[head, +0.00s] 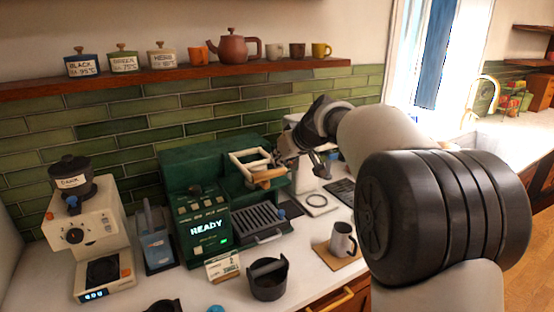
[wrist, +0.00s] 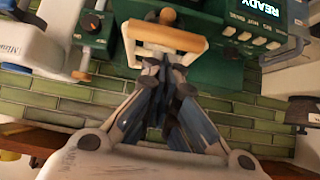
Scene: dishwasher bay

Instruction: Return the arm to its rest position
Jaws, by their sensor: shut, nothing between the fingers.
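My arm (head: 385,140) reaches from the lower right up over the counter and bends down toward the green coffee machine. My gripper (head: 281,153) hangs beside the cream frame (head: 238,164) with a wooden bar on the machine's top right. In the wrist view my gripper (wrist: 165,64) has its fingers together with nothing between them. The frame (wrist: 140,27) and its wooden bar (wrist: 168,37) show just beyond the fingertips. I cannot tell whether the fingertips touch the frame.
The green machine (head: 187,160) shows READY. A grinder (head: 85,232) stands left, a dark container (head: 267,281) in front, and a mug (head: 343,240) on a mat to the right. Above runs a wooden shelf (head: 180,76) with canisters, a teapot (head: 232,48) and cups.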

